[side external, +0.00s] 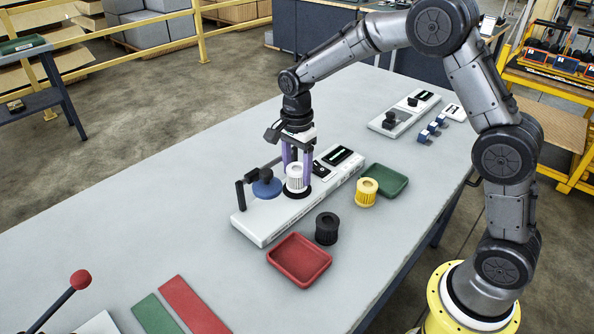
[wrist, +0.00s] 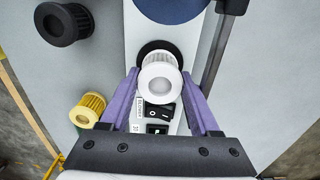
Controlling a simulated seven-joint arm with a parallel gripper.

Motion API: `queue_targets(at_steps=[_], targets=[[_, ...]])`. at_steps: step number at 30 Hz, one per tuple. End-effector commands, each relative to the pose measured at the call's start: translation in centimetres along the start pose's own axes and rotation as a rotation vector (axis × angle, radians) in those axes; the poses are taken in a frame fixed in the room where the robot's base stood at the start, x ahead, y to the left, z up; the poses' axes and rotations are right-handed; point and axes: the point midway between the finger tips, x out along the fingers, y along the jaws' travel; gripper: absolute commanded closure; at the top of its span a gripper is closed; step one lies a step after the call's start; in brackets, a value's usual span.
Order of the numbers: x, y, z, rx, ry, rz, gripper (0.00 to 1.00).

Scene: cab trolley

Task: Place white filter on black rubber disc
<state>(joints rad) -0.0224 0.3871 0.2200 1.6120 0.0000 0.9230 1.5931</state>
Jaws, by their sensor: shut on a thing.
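The white filter (side external: 295,177) is held upright between the purple fingers of my gripper (side external: 297,163), which is shut on it. In the wrist view the white filter (wrist: 160,76) sits between the fingertips of my gripper (wrist: 162,82). The black rubber disc (side external: 303,193) lies on the white test fixture (side external: 262,221), under and around the filter in the side view. In the wrist view the disc (wrist: 153,46) shows beyond the filter's far edge, partly covered by it. Whether the filter touches the disc is hard to tell.
A blue round pad (side external: 267,187) on a black lever stands left of the filter. A black filter (side external: 327,228), a yellow filter (side external: 366,192), a red tray (side external: 300,260) and a green tray (side external: 386,181) sit in front and to the right.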

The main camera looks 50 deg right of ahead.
Motion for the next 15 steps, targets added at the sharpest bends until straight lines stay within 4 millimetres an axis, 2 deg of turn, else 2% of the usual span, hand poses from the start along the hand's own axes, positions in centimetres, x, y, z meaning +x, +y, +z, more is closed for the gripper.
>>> queue_targets(at_steps=[14, 15], targets=[[0.85, 0.03, 0.00, 0.000, 0.000, 0.000, 0.94], [0.84, 0.02, 0.00, 0.000, 0.000, -0.001, 0.32]])
